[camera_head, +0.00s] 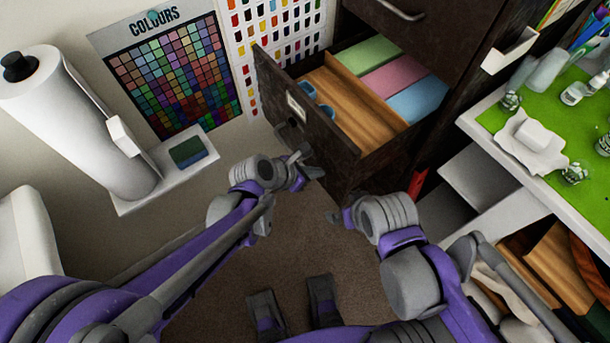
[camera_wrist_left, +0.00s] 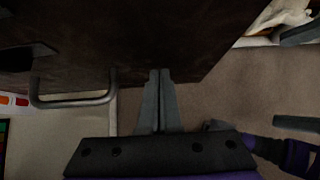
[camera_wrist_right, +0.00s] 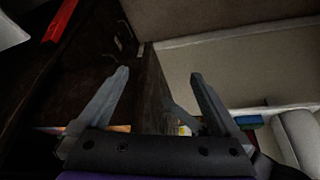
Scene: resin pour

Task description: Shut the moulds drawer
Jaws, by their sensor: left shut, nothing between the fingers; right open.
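The moulds drawer (camera_head: 306,112) stands pulled out of the dark cabinet in the head view. Its dark front carries a pale label, and small blue cups and green, pink and blue blocks lie inside. My left gripper (camera_head: 308,165) is shut and empty, close to the drawer front's lower part; contact cannot be told. In the left wrist view its closed fingertips (camera_wrist_left: 160,73) are by the edge of a dark panel, right of a metal handle (camera_wrist_left: 75,100). My right gripper (camera_head: 335,215) is open below the drawer; in its wrist view a dark panel (camera_wrist_right: 150,95) shows beyond the parted fingers (camera_wrist_right: 160,72).
The cabinet (camera_head: 455,50) has another drawer handle above. A green-topped workbench (camera_head: 540,115) with bottles stands at the right. A white shelf (camera_head: 165,180) with a sponge (camera_head: 188,151) and a white roll (camera_head: 85,120) are at the left.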

